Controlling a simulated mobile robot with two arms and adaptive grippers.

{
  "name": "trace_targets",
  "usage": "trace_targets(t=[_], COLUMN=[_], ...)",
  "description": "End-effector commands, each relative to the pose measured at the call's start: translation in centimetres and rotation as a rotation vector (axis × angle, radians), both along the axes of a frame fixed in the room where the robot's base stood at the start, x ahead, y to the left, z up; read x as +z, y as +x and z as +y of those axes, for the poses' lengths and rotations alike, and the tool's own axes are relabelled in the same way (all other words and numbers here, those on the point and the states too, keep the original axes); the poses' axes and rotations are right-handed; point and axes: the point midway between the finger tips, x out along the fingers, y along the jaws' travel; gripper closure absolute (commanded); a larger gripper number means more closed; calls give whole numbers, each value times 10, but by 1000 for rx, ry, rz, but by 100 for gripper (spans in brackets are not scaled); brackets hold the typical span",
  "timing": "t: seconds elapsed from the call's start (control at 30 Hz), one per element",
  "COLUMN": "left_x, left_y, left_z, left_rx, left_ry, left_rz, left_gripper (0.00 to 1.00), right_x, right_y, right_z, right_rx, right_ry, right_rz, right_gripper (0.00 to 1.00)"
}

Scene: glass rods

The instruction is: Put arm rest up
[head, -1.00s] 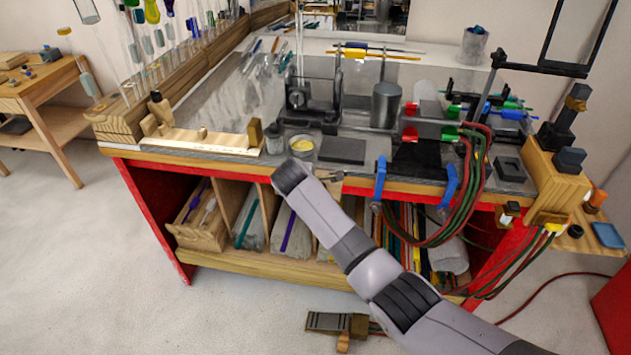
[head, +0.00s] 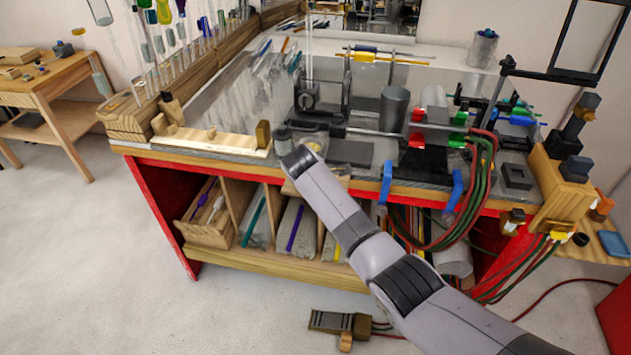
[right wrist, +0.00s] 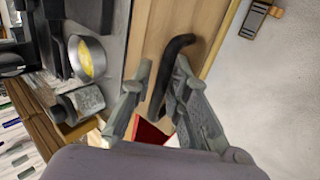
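The arm rest appears to be the pale wooden flap (head: 336,183) at the table's front edge, partly hidden behind my right arm. In the right wrist view its wooden face (right wrist: 198,22) lies beside the dark tabletop, with a curved black handle (right wrist: 172,62) over it. My right gripper (right wrist: 162,72) is open, with its fingers on either side of the handle. The handle runs close to the right-hand finger; I cannot tell whether they touch. In the head view the gripper's fingers are hidden by my wrist. My left gripper is not in view.
Near the wrist are a small dish with yellow contents (right wrist: 86,59) and a dark flat block (head: 349,153). Blue clamps (head: 387,182) and hoses (head: 478,165) stand to the right. A foot pedal (head: 340,322) lies on the floor.

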Motion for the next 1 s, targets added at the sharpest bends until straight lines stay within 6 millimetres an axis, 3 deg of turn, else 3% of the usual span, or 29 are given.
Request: trace_targets(t=[0.47,1.0], left_x=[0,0], left_y=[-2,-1], left_z=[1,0], left_rx=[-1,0], left_ry=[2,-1], left_rz=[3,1], left_gripper=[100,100], right_x=[10,81], right_y=[-6,-59], right_z=[4,18], right_rx=[1,2], right_ry=[4,3], right_rz=[-3,-4], right_gripper=[82,82])
